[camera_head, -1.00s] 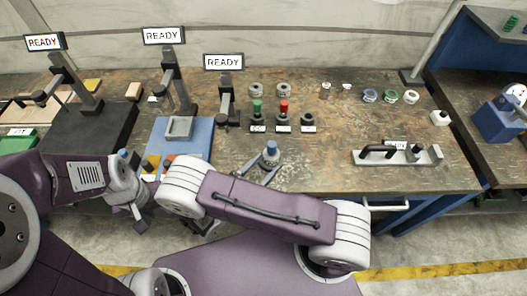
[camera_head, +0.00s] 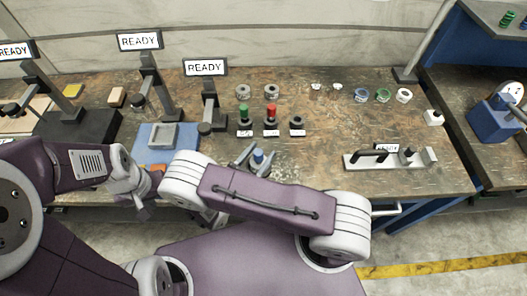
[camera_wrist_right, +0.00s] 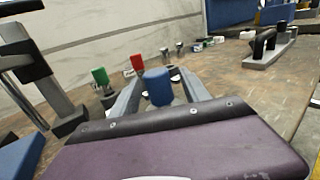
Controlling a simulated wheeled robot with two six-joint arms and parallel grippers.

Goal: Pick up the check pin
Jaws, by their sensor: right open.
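Two pins stand upright in dark round holders on the bench, one with a green top (camera_head: 244,112) and one with a red top (camera_head: 271,111). I cannot tell which is the check pin. In the right wrist view, the green top (camera_wrist_right: 100,76) and red top (camera_wrist_right: 137,62) stand beyond the fingers. My right gripper (camera_head: 257,150) is open, with nothing gripped, on the near side of both pins and apart from them.
An empty dark holder (camera_head: 297,122) stands right of the red pin. Two grey rings (camera_head: 257,92) lie behind. A black-handled fixture (camera_head: 385,160) is at the right. Stands with READY signs (camera_head: 205,67) and a blue plate (camera_head: 185,154) are at the left.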

